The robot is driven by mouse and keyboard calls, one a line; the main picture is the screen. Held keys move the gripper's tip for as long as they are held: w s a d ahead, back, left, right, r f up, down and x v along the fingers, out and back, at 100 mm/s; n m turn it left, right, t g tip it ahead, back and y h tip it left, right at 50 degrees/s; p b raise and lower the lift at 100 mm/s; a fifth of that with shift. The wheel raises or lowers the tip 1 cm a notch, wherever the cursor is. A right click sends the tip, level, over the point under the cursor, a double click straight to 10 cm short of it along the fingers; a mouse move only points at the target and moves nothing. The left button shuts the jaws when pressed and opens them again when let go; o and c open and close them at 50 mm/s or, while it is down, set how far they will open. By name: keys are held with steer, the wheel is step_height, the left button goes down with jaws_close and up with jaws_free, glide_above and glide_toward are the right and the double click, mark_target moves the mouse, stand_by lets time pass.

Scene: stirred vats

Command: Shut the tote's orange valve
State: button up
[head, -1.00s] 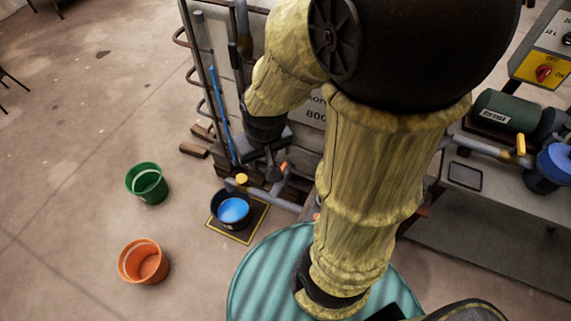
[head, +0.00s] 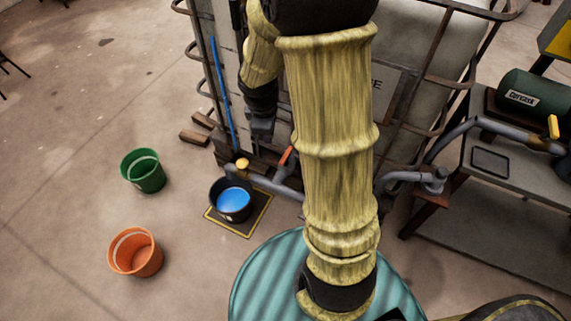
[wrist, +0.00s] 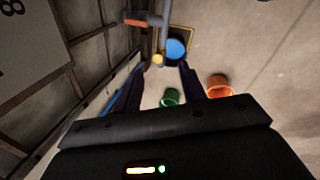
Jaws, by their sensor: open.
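The tote (head: 425,45) is a pale tank in a metal cage, partly hidden behind my arm. A grey outlet pipe (head: 275,187) runs low along its front. The orange valve handle (head: 286,156) sticks up from this pipe, close to my arm. In the wrist view the orange handle (wrist: 136,22) lies at the top, pointing left and roughly across the pipe. My gripper (head: 261,137) is above and slightly left of the handle, apart from it. In the wrist view its two fingers (wrist: 160,75) are spread with nothing between them.
A black bucket (head: 217,211) with blue liquid stands by the pipe's yellow-capped end (head: 242,163). Green (head: 144,172) and orange (head: 135,253) buckets stand left on open floor. A teal ribbed drum (head: 265,275) is in front, and a bench (head: 475,190) is at right.

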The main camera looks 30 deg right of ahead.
mark_target(286, 155)
steer(key=w+d+f+n+b, duration=0.2)
steer(key=w+f+n+b, duration=0.2)
steer(key=f, duration=0.3)
steer(key=w+d+f+n+h+b, duration=0.1)
steer(key=w+d+f+n+b, duration=0.2)
steer(key=f, duration=0.5)
steer(key=w+d+f+n+b, duration=0.2)
steer(key=w+f+n+b, duration=0.3)
steer(key=f+n+b, duration=0.1)
step_height(286, 155, down, 2)
steer(key=shift+d+f+n+h+b, duration=0.15)
steer(key=shift+n+h+b, duration=0.15)
steer(key=shift+n+h, duration=0.15)
steer(key=b+x, duration=0.2)
steer(key=x, duration=0.3)
steer(key=b+x, duration=0.2)
steer(key=x, duration=0.4)
steer(key=b+x, duration=0.1)
steer(key=x, duration=0.5)
steer(key=shift+w+b, duration=0.3)
steer(key=shift+b, duration=0.1)
jaws_close()
